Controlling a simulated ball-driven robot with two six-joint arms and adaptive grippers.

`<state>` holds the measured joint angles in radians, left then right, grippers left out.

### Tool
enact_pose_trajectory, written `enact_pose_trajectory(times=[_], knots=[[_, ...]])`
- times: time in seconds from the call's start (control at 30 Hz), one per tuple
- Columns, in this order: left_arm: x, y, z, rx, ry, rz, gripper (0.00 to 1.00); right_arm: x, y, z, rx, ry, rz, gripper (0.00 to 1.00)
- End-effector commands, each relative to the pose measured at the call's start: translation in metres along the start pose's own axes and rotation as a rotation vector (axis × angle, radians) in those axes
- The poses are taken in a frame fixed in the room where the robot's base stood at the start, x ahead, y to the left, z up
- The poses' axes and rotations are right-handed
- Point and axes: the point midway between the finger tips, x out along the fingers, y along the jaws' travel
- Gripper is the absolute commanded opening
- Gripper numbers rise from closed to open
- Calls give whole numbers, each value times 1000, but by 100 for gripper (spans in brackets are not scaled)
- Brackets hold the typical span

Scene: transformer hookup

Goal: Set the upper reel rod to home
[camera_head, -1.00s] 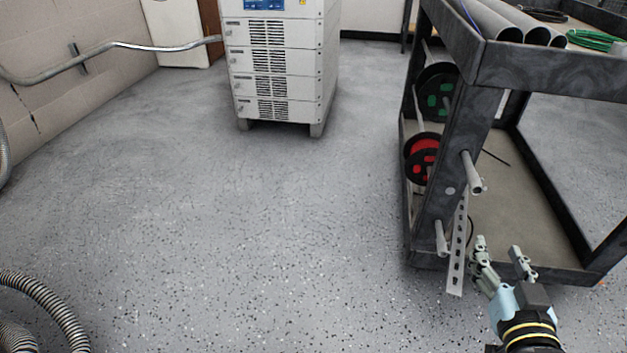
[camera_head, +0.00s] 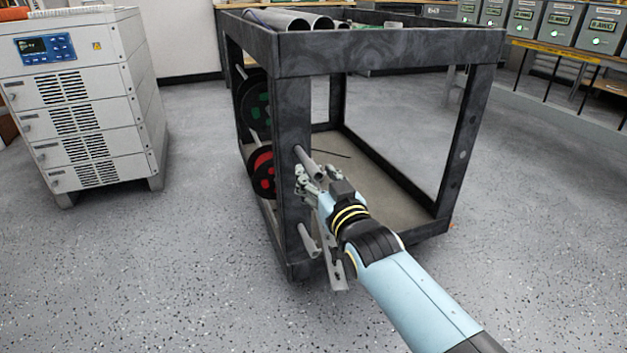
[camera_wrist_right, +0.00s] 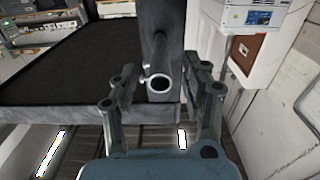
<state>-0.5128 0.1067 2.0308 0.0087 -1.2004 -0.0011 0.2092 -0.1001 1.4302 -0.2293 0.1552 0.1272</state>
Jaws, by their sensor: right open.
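The upper reel rod (camera_head: 303,156) is a grey tube sticking out of the cart's near-left post. My right gripper (camera_head: 317,177) is beside its outer end, fingers open. In the right wrist view, a hollow tube end (camera_wrist_right: 160,86), apparently this rod, lies between the open fingers with gaps on both sides. The lower rod (camera_head: 308,240) sticks out farther down the post. The red reel (camera_head: 263,172) and the green reel (camera_head: 256,106) are on the cart's left side, partly hidden by the post. My left gripper is out of view.
The dark cart frame (camera_head: 390,62) surrounds the work. A slotted metal strip (camera_head: 338,272) hangs below my right gripper, partly hidden by my arm. A grey cabinet (camera_head: 88,125) stands left, with free floor between. Grey boxes (camera_head: 548,24) stand at the back right.

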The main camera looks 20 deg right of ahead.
Motion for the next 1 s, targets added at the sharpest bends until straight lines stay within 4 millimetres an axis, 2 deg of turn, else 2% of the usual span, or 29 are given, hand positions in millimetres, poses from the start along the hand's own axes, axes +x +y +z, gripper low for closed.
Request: enact_pose_trajectory(times=[0.2,0.47,0.8,0.83,1.0], knots=[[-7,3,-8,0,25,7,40,17,0,1,0,0,0,47],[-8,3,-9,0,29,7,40,18,0,0,-1,0,0,47],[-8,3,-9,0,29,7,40,18,0,0,-1,-1,0,3],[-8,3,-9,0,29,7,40,18,0,0,-1,-1,0,0],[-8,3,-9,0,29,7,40,18,0,0,-1,-1,0,0]])
